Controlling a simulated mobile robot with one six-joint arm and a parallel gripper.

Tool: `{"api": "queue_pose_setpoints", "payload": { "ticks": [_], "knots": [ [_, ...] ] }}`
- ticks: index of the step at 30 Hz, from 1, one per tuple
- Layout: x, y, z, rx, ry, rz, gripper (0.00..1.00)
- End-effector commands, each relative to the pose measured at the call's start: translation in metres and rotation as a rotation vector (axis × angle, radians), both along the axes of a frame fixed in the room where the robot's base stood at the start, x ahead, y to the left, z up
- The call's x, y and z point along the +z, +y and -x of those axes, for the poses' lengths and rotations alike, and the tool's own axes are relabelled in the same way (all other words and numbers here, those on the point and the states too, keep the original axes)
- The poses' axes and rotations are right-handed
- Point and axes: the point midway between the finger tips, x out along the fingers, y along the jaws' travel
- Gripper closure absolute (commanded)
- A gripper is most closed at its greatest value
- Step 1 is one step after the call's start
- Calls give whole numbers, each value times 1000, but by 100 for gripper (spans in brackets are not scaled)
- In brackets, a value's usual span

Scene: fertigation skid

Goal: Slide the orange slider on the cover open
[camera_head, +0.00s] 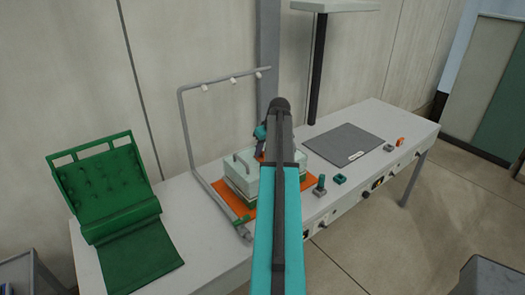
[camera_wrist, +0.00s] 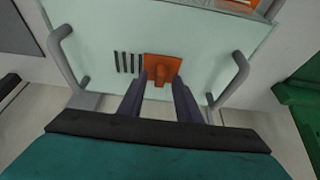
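The cover (camera_wrist: 110,35) is a pale green panel with a grey handle at each side. The orange slider (camera_wrist: 160,62) is a square plate with a raised knob, set near the cover's edge, right beside several dark slots (camera_wrist: 128,62). In the wrist view my gripper (camera_wrist: 162,84) has its two dark fingers apart, one on each side of the slider's knob, with gaps showing; I cannot tell how far above the cover they are. In the head view the cover (camera_head: 238,178) tops a box, partly hidden by my arm, and the slider is hidden.
The box stands on an orange mat (camera_head: 237,209) on a long white bench. A grey pipe frame (camera_head: 188,135) rises beside it. A green padded piece (camera_head: 105,190) lies left. A dark mat (camera_head: 345,144) and small fittings (camera_head: 340,179) are right.

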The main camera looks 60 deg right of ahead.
Motion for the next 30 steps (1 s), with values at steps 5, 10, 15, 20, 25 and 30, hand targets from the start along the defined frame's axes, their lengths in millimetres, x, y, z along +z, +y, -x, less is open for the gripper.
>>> {"api": "queue_pose_setpoints", "payload": {
  "ticks": [5, 10, 15, 20, 25, 30],
  "knots": [
    [5, 0, 2, 0, -1, 1, 69],
    [15, 2, 6, 0, -1, 1, 69],
    [31, 4, 13, 0, -1, 1, 69],
    [48, 6, 20, -1, -1, 1, 69],
    [67, 8, 26, 0, -1, 1, 69],
    [85, 11, 33, 0, -1, 0, 69]
  ]
}}
